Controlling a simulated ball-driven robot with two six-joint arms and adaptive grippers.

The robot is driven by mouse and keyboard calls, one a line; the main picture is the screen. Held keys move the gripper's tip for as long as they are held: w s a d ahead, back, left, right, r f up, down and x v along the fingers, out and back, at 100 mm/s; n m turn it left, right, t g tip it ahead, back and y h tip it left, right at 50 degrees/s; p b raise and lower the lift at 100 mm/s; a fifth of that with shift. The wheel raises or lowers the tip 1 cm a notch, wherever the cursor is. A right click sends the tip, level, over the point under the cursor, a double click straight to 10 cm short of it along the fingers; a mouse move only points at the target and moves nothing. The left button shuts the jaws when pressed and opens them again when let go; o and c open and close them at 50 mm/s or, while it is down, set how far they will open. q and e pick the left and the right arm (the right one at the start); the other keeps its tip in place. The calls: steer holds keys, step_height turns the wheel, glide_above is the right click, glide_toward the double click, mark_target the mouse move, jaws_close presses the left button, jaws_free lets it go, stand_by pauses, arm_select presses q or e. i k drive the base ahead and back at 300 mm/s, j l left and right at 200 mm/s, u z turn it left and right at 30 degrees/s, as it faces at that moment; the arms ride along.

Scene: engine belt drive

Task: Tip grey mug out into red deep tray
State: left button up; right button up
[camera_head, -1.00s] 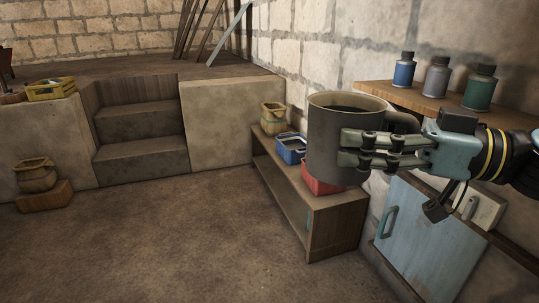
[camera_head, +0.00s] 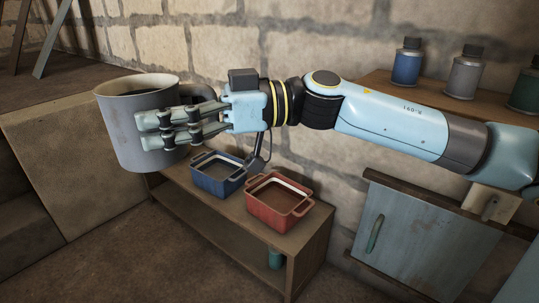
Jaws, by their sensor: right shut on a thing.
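The grey mug (camera_head: 125,128) is upright at the left of the head view, with dark contents showing inside its rim. My right gripper (camera_head: 150,130) is shut on the mug, its fingers across the mug's right side. The red deep tray (camera_head: 265,211) stands on the low wooden bench, to the right of and below the mug in the picture. The tray's inside looks brown and empty. My left gripper is not in view.
A blue tray (camera_head: 211,180) stands just left of the red one on the bench (camera_head: 250,255). Several bottles (camera_head: 407,62) line a wall shelf above my right arm. A blue cabinet door (camera_head: 415,235) is at lower right. A stone wall runs behind.

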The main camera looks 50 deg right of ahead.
mark_target(277, 200)
steer(key=i+j+z, duration=0.1)
steer(key=i+z, duration=0.35)
steer(key=i+j+z, duration=0.25)
steer(key=z, duration=0.25)
steer(key=i+j+z, duration=0.3)
steer(key=z, duration=0.15)
steer(key=i+j+z, duration=0.2)
steer(key=j+z, duration=0.3)
steer(key=i+j+z, duration=0.1)
steer(key=j+z, duration=0.35)
steer(key=j, duration=0.1)
